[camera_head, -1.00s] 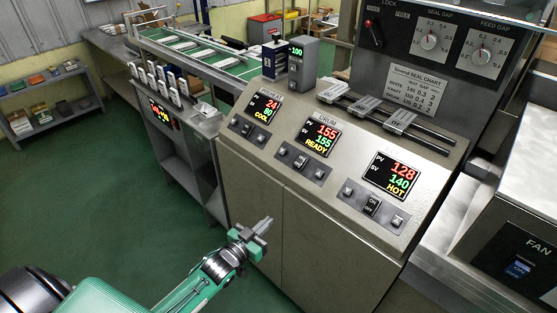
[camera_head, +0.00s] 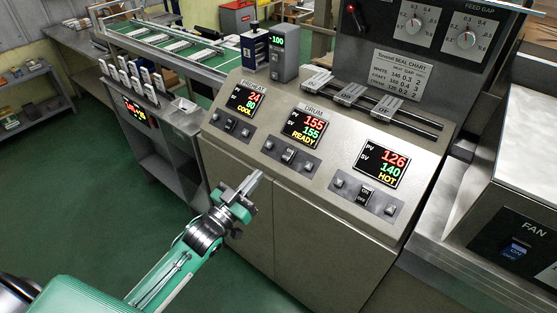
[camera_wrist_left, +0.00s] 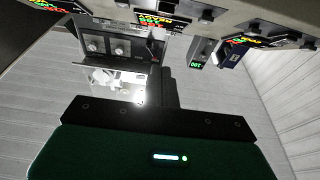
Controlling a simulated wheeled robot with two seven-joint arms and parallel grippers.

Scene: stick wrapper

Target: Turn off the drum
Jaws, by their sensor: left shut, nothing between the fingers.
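The drum panel in the head view has a display (camera_head: 305,127) reading 155, 155 and READY. In the left wrist view, the closed fingers (camera_wrist_left: 169,88) show dark in the middle, with lit displays at the top. My right gripper is not in view.
The preheat display (camera_head: 246,98) reads COOL at left, and the third display (camera_head: 382,163) reads HOT at right with its own switch (camera_head: 365,195). A fan switch (camera_head: 515,250) is at far right. Open floor (camera_head: 90,190) lies left of the cabinet.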

